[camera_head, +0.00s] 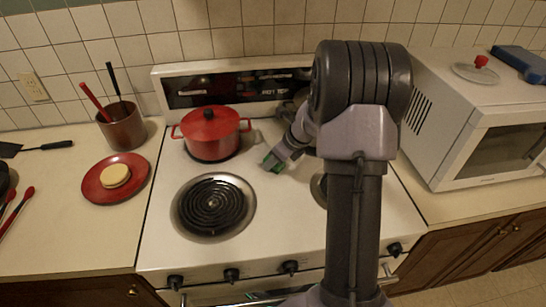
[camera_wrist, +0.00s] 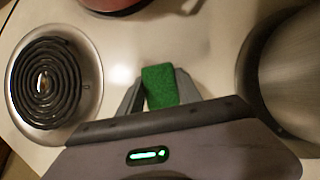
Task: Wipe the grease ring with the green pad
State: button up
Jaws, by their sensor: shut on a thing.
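My gripper (camera_head: 279,157) is over the white stovetop, to the right of the red pot. It is shut on the green pad (camera_head: 271,162). In the wrist view the green pad (camera_wrist: 160,87) sticks out between the two fingers of my gripper (camera_wrist: 159,92). The pad is low over the white surface; I cannot tell whether it touches. No grease ring can be made out in either view. My arm hides part of the right side of the stove.
A red lidded pot (camera_head: 211,133) stands on the back left burner. The front left coil burner (camera_head: 213,205) is bare. A red plate (camera_head: 116,179) and a utensil crock (camera_head: 122,127) are on the left counter. A microwave (camera_head: 480,120) stands right.

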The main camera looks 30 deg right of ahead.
aim_at(261, 153)
jog(key=shift+s+a+f, duration=0.1)
jog(key=shift+s+a, duration=0.3)
jog(key=shift+s, duration=0.4)
jog(key=shift+w+a, duration=0.4)
jog(key=shift+a, duration=0.45)
jog(key=shift+w, duration=0.2)
jog(key=w+p, duration=0.1)
jog(key=d, duration=0.1)
jog(key=w+p, duration=0.1)
jog(key=shift+w+d+r+p, duration=0.2)
jog(key=shift+w+r+p, duration=0.05)
jog(key=shift+w+p, duration=0.1)
jog(key=w, duration=0.1)
jog(key=w+d+p, duration=0.1)
jog(key=w+p, duration=0.1)
jog(key=shift+d, duration=0.25)
jog(key=shift+w+d+f+p, duration=0.15)
jog(key=shift+w+f+p, duration=0.05)
jog(key=shift+w+p, duration=0.1)
notch_tip(261, 153, up, 6)
jog(key=p, duration=0.5)
